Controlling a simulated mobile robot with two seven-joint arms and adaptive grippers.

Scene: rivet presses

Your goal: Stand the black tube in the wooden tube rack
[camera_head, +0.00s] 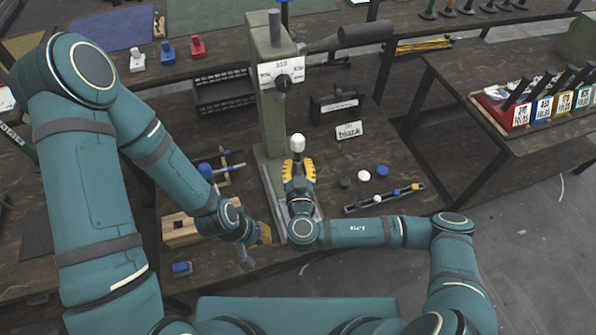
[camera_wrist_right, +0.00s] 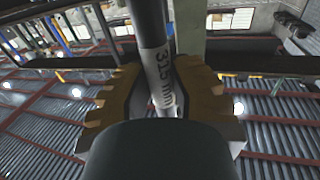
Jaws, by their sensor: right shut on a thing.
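My right gripper (camera_head: 298,168) is shut on a tube in front of the press column. The tube (camera_head: 298,153) has a dark shaft and a white rounded end. In the right wrist view, my right gripper (camera_wrist_right: 165,95) has its yellow fingers on both sides of the tube (camera_wrist_right: 150,30), which is dark grey-black with a white printed label. A light wooden block (camera_head: 180,231) with dark openings, which looks like the tube rack, stands at the left of the table, partly behind my left arm. My left gripper (camera_head: 262,234) is low beside the press base; its fingertips are too small to read.
The green press (camera_head: 268,110) stands mid-table with a side handle. A card reading "black" (camera_head: 348,130) lies right of it. Black, white and blue caps (camera_head: 364,176) and a dark rail (camera_head: 385,199) lie further right. Blue-ended rods (camera_head: 228,153) lie behind the block.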

